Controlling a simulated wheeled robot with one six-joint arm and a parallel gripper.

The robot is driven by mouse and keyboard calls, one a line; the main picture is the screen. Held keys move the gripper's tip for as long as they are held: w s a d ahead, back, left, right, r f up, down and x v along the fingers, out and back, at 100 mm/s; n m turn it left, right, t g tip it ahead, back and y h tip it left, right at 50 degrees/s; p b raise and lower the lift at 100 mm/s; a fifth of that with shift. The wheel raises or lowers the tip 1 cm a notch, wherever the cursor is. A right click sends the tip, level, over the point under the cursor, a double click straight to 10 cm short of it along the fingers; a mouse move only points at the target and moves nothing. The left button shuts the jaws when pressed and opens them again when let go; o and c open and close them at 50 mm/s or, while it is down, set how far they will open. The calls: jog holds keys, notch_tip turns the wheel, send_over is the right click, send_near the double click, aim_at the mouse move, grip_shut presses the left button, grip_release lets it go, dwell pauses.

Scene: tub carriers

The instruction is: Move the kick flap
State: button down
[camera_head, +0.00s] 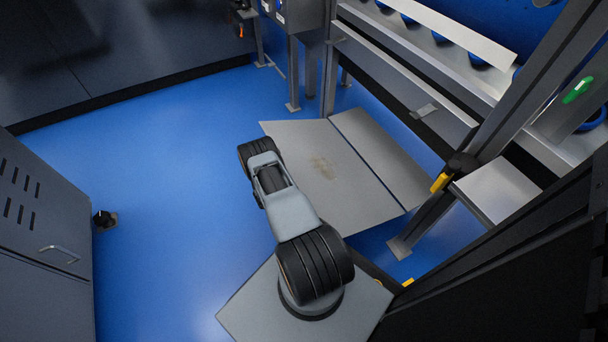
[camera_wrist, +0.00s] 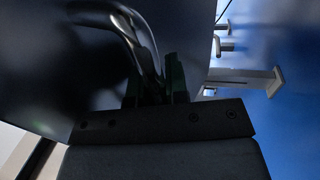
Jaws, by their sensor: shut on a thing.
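The kick flap (camera_head: 318,165) looks like a flat grey plate with a brownish worn patch, low in front of the steel frame in the head view. A seam divides it from a narrower grey plate on its right. My arm crosses its left edge, and my gripper is hidden in that view. In the wrist view my gripper (camera_wrist: 153,82) is shut on a curved shiny metal bar (camera_wrist: 132,30), which stands against a smooth dark surface (camera_wrist: 50,65). That surface may be the flap's shaded side; the bar's lower end is hidden between the dark fingers.
A grey frame with rollers (camera_head: 410,60) stands at the right, its post foot (camera_head: 402,247) near the flap. A grey cabinet (camera_head: 40,220) is at the left, with a small black floor part (camera_head: 104,220) beside it. The blue floor (camera_head: 165,190) between is clear.

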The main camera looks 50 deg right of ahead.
jog(key=shift+d+r+y+p, duration=0.25)
jog(key=shift+r+y+p, duration=0.05)
jog(key=shift+r+p, duration=0.85)
jog(key=shift+s+f, duration=0.1)
jog(key=shift+f, duration=0.05)
jog(key=c, duration=1.4)
grip_release()
jog(key=shift+a, duration=0.1)
jog(key=v, duration=1.3)
jog(key=shift+a, duration=0.35)
